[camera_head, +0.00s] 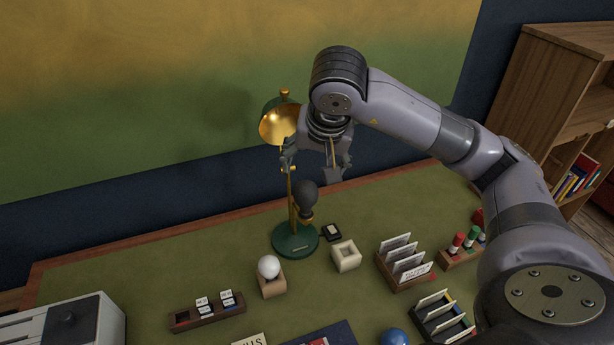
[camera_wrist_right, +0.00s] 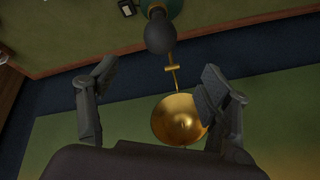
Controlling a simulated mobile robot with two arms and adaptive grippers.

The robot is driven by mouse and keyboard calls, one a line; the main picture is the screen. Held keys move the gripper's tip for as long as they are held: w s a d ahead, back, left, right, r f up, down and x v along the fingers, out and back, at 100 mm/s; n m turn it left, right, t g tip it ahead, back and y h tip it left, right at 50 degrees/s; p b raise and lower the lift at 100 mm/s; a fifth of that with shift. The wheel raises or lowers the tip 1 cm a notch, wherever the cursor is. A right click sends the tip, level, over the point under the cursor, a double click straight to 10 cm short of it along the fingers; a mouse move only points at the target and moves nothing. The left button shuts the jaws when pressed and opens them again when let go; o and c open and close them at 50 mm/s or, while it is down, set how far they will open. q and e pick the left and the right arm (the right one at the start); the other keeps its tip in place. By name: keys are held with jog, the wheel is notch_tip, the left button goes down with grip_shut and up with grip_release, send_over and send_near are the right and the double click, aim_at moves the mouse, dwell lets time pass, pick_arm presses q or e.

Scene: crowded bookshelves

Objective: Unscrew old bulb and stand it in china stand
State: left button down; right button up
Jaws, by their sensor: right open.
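A dark grey bulb (camera_head: 307,194) sits upright against the lower part of a brass desk lamp with a round green base (camera_head: 295,241). It also shows in the right wrist view (camera_wrist_right: 160,36). The lamp's gold-lined shade (camera_head: 279,124) is above and behind. My right gripper (camera_head: 312,168) is open and empty, above the bulb and apart from it; its fingers are spread wide in the wrist view (camera_wrist_right: 158,76). A cream square stand with an empty hollow (camera_head: 346,256), seemingly the china stand, is right of the lamp base. My left gripper is out of view.
A white bulb (camera_head: 269,266) stands in a tan block at front left. A small dark box (camera_head: 331,232) is beside the lamp base. Card racks (camera_head: 404,265), a marker holder (camera_head: 461,252), a low label tray (camera_head: 208,310) and a blue ball (camera_head: 394,337) occupy the green desktop.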

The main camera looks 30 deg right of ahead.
aim_at(307, 188)
jog(key=p+x, duration=0.3)
jog(key=x, duration=1.1)
jog(key=shift+w+d+f, duration=0.15)
jog(key=shift+w+f, duration=0.15)
jog(key=shift+f, duration=0.2)
jog(key=shift+c, duration=0.3)
